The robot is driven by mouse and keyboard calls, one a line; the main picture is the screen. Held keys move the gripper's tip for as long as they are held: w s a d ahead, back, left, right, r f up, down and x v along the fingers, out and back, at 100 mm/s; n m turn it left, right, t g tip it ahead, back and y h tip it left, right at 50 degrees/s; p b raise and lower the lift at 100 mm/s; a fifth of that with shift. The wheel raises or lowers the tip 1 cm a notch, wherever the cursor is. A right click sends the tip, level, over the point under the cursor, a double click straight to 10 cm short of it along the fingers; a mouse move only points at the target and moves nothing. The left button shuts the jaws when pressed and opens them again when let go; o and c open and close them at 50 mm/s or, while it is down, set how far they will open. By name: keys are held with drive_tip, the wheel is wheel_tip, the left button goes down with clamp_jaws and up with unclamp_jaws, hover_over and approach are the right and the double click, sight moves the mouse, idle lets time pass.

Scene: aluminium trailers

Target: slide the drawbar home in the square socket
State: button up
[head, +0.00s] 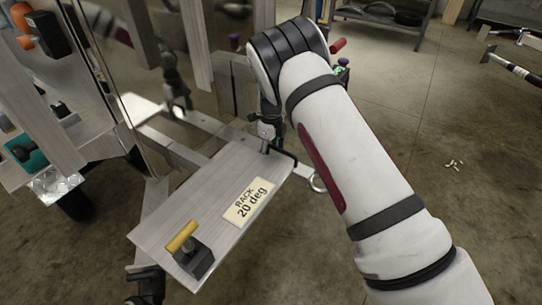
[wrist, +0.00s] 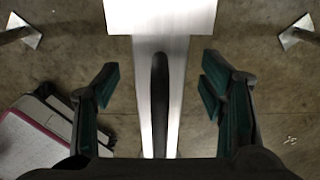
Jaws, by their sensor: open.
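In the wrist view my gripper (wrist: 160,80) is open. Its dark green fingers stand on either side of a pale metal bar (wrist: 145,80), which appears to be the drawbar, with a long black handle (wrist: 160,105) along its middle. I see a gap between each finger and the handle. The bar meets a wider pale metal piece (wrist: 160,15) at the top; whether this is the square socket, I cannot tell. In the head view my gripper (head: 269,132) is partly hidden by my arm, beside a black handle (head: 281,150) at the sloping plate's far end.
The sloping metal plate (head: 190,220) carries a "RACK 20 deg" label (head: 249,202) and a black block with a yellow handle (head: 187,245). Metal uprights and a frame with an orange-handled part (head: 27,26) stand at left. Shelving (head: 385,20) is far behind; floor at right is mostly clear.

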wheel_tip(320, 180, up, 10)
drive_tip(key=shift+f, duration=0.1)
idle(0.5)
